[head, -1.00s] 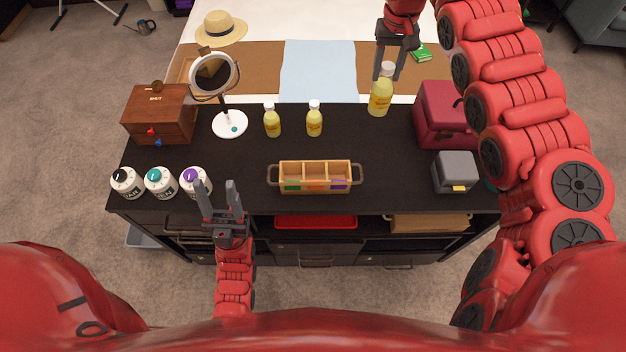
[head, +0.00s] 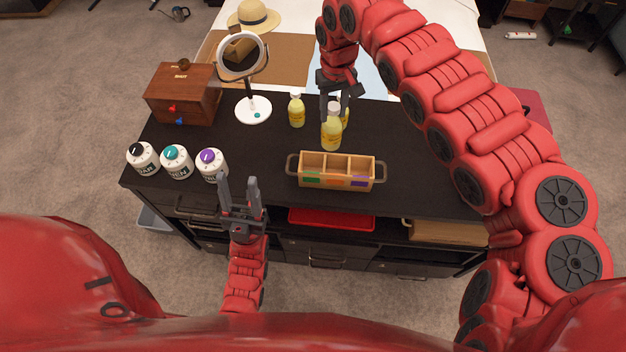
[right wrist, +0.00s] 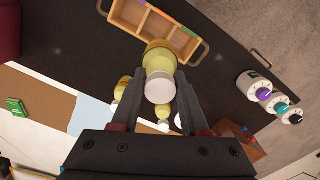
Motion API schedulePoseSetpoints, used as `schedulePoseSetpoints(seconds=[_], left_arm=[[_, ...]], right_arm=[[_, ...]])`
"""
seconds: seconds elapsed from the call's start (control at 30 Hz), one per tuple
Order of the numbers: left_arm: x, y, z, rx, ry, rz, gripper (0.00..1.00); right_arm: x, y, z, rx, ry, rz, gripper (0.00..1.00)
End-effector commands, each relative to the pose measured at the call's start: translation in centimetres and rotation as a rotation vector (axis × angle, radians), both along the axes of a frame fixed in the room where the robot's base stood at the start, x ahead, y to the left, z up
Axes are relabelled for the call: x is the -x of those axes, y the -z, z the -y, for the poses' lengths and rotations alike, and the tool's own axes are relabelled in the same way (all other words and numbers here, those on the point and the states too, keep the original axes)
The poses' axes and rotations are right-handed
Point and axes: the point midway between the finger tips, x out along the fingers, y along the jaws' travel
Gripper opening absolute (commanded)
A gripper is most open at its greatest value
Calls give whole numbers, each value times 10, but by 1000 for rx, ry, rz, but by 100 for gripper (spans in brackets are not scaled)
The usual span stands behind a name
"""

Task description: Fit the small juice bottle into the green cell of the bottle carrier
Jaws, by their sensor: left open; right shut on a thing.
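A juice bottle (head: 331,133), yellow with a white cap, is held upright in my right gripper (head: 336,107). It is behind the bottle carrier (head: 345,184) and seems raised above the counter; it also shows in the right wrist view (right wrist: 159,62). The carrier is a wooden box with three cells and two end handles. Its front has green (head: 312,178), orange and purple labels, with green on the left. The cells look empty. Two similar bottles stand behind, one at left (head: 297,112) and one partly hidden (head: 345,117). My left gripper (head: 239,182) is open and empty at the front edge.
Three white jars (head: 176,162) with coloured tops stand at the counter's left. A wooden box (head: 183,95) and a round mirror (head: 253,110) stand behind them. A maroon case (head: 527,108) is partly hidden by my right arm.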

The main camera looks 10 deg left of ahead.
Motion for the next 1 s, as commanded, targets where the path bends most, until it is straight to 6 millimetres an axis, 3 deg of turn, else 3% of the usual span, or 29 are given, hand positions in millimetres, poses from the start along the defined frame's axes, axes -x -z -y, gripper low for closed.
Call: schedulePoseSetpoints(seconds=[0.03,0.1,0.23,0.8,1.0], left_arm=[[0,10,0,0,0,0,50],[0,14,0,0,0,0,50],[0,15,0,0,0,0,50],[0,-11,0,0,0,0,50],[0,-12,0,0,0,0,50]], right_arm=[[7,16,-15,1,-40,0,0],[14,26,-30,-2,-80,3,0],[23,38,-46,-3,-123,2,0],[26,124,-50,-7,-132,1,0],[25,137,-48,-3,-131,4,0]])
